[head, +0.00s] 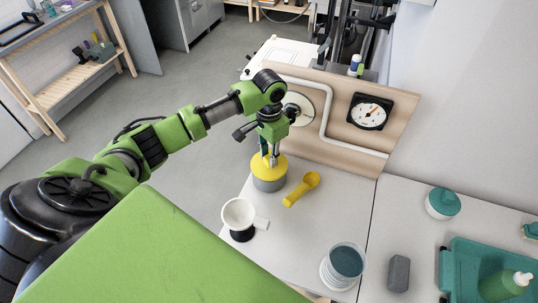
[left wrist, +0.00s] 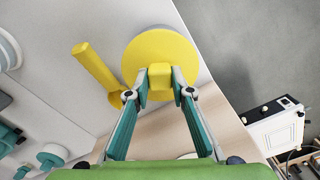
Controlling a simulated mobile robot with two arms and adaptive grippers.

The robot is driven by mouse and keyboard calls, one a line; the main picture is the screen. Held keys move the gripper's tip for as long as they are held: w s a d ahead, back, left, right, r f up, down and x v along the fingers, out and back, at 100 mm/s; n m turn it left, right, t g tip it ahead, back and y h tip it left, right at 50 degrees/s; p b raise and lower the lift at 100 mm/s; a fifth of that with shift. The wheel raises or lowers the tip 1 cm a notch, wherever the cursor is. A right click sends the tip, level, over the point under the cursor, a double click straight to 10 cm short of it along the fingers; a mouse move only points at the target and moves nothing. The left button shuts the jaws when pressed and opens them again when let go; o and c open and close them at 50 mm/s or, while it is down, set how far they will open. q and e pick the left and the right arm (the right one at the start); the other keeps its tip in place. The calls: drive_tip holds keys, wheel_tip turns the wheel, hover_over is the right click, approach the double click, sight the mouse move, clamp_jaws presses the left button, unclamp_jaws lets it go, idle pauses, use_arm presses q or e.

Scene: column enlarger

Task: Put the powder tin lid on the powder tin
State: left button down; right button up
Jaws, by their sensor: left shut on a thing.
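The yellow powder tin lid (head: 258,167) is a round disc with a square knob. It sits on or just above the grey powder tin (head: 270,184), lined up with it; I cannot tell whether it is fully seated. My left gripper (head: 271,161) points down and is shut on the lid's knob. My right gripper is not in view.
A yellow scoop (head: 302,190) lies right of the tin. A white cup-shaped dripper (head: 240,214) stands in front. A jar (head: 345,263), a grey block (head: 398,273) and a teal tray (head: 452,262) are to the right. A wooden panel with dials (head: 335,140) stands behind.

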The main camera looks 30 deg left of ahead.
use_arm(q)
drive_tip(key=shift+f, duration=0.55)
drive_tip(key=c, duration=1.7)
unclamp_jaws()
drive_tip(key=shift+r, duration=4)
drive_tip(key=shift+r, duration=0.1)
